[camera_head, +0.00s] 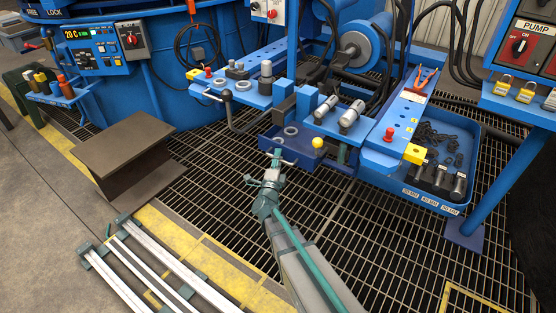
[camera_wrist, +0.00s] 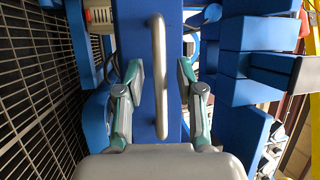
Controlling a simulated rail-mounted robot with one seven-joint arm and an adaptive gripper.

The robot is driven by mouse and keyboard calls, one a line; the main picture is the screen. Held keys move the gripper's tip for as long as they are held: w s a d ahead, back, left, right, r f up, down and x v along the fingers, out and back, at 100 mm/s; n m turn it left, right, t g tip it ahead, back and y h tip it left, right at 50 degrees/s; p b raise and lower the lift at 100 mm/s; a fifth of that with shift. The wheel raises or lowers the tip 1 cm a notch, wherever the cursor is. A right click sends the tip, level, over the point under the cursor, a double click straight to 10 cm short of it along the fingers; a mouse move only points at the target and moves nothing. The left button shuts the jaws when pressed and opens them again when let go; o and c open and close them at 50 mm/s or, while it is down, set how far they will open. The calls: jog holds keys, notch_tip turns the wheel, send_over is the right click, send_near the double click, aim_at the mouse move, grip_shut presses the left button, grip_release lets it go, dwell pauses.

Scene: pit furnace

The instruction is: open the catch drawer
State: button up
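The catch drawer appears as a dark blue box front (camera_head: 292,147) low on the blue bench. In the wrist view its blue face (camera_wrist: 137,32) carries a long grey bar handle (camera_wrist: 159,75). My gripper (camera_head: 276,158) is at the drawer front. In the wrist view my gripper (camera_wrist: 160,68) is open, with one green-and-grey finger on each side of the handle. A gap shows between each finger and the bar, so the handle is not gripped. The handle is mostly hidden behind my gripper in the head view.
A yellow knob (camera_head: 318,143) stands just right of the drawer. A blue parts tray (camera_head: 425,196) is further right. A steel I-beam (camera_head: 137,150) and a rail frame (camera_head: 160,270) lie left on the floor. Open grating (camera_head: 340,240) lies before the bench.

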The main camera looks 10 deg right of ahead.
grip_shut()
jog(key=shift+s, duration=0.1)
dwell(0.4)
